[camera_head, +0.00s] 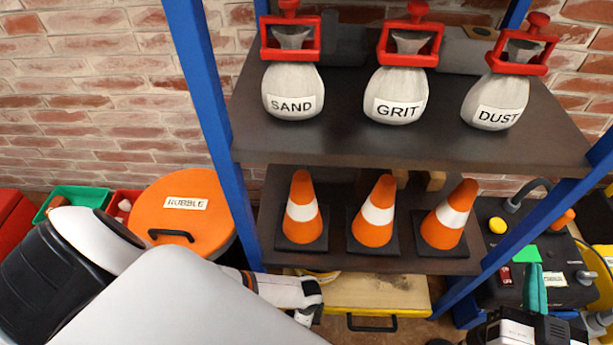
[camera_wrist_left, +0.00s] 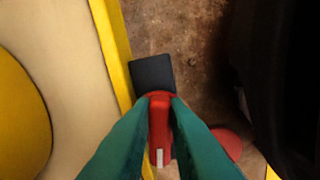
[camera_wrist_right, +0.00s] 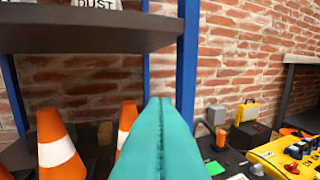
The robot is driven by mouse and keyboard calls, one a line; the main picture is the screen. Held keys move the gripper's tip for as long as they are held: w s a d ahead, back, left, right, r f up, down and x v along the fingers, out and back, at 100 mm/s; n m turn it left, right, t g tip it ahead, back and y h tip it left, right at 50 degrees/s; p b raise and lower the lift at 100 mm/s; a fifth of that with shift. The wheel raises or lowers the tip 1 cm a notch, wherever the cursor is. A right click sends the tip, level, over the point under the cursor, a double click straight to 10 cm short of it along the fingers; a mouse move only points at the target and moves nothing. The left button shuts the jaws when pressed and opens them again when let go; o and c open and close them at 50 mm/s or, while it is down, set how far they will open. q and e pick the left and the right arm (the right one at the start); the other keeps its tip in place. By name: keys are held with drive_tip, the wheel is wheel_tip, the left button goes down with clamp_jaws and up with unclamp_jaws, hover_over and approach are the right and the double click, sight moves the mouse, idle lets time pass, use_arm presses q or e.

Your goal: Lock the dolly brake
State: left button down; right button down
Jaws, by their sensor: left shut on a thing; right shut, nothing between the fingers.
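The dolly is a pale wooden deck with yellow edges (camera_head: 385,293) on the floor below the shelves, with a black handle at the front. In the left wrist view its deck (camera_wrist_left: 60,50) and yellow rim fill the left side. The brake lever (camera_wrist_left: 160,108) is red with a white mark, beside the rim, on a dark block (camera_wrist_left: 152,74). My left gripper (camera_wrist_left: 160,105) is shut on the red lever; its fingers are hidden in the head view. My right gripper (camera_head: 534,285) is shut and empty, raised at the right; its teal fingers (camera_wrist_right: 158,110) touch each other.
A blue-framed shelf holds three labelled sacks (camera_head: 397,95) above and three cones (camera_head: 374,220) below. An orange-lidded drum (camera_head: 165,200) stands left. A black case (camera_head: 495,235) with tools is behind my right gripper. Brown floor shows beside the dolly.

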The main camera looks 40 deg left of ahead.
use_arm(q)
drive_tip(key=shift+w+n, duration=0.15)
drive_tip(key=shift+n, duration=1.05)
use_arm(e)
drive_tip(key=shift+s+d+f+g+h, duration=0.1)
drive_tip(key=shift+d+f+g+h, duration=0.1)
drive_tip(key=shift+f+g, duration=0.35)
drive_tip(key=shift+s+d+f+g+h, duration=0.1)
drive_tip(key=shift+f+g+h, duration=0.2)
drive_tip(key=shift+f, duration=0.4)
use_arm(q)
drive_tip(key=c, duration=1.5)
unclamp_jaws()
drive_tip(key=shift+o, duration=0.5)
drive_tip(key=shift+w+a, duration=0.1)
